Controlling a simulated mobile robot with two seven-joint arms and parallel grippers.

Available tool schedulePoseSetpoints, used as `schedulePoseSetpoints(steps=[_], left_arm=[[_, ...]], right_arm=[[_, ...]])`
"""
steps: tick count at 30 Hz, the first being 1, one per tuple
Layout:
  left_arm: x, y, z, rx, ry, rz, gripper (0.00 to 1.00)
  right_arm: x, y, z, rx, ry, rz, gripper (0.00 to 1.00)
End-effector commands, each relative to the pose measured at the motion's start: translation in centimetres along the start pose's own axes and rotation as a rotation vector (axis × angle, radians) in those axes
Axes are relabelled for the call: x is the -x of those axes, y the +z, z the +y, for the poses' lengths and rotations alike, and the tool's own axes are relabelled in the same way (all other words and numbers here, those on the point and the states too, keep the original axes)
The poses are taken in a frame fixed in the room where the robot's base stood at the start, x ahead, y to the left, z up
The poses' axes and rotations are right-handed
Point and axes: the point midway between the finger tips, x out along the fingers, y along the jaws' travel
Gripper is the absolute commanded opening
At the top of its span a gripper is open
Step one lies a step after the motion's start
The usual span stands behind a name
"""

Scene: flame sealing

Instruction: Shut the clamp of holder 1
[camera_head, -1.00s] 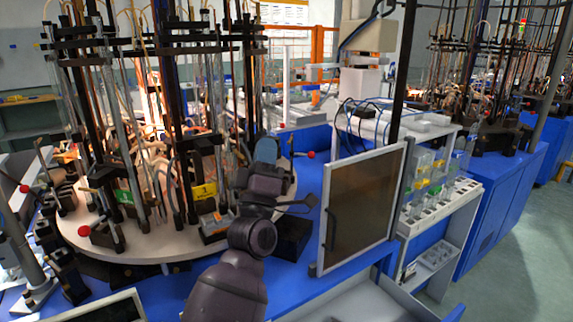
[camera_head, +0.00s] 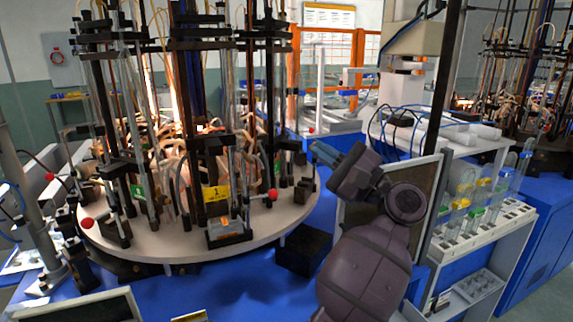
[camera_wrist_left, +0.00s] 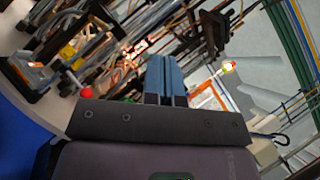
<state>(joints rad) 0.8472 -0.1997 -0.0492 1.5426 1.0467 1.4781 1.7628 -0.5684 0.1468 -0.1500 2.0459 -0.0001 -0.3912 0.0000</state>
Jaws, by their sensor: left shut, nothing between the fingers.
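Holder 1 stands at the front of the round table, marked by a yellow label (camera_head: 216,192) with a "1". A lever with a red ball (camera_head: 272,194) sticks out to the right of the label. Whether its clamp is fully shut is too small to tell. My left gripper (camera_head: 318,150) is right of holder 1, at the table's right edge, apart from the red ball. Its blue fingers are together and empty, as the left wrist view (camera_wrist_left: 166,78) also shows. A red ball (camera_wrist_left: 86,92) shows left of the fingers there. My right gripper is out of view.
The round table (camera_head: 165,245) carries several more holders with tall rods and glass tubes. More red-ball levers (camera_head: 88,223) stand at its left side. A dark framed panel (camera_head: 435,190) stands right behind my left arm.

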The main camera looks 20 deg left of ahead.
Motion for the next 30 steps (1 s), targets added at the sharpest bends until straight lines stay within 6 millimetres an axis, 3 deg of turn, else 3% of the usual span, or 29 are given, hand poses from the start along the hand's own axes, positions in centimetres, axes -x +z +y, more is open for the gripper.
schedulePoseSetpoints(steps=[12, 19, 30], left_arm=[[0.9, -1.0, 4.8, 0.374, 0.298, -0.021, 0.0], [1.1, -0.9, 5.4, 0.484, 0.332, -0.055, 0.0], [1.1, -0.9, 5.4, 0.502, 0.329, -0.058, 0.0]], right_arm=[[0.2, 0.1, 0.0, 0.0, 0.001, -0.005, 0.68], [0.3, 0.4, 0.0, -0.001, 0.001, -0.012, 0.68], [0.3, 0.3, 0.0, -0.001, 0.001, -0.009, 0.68]])
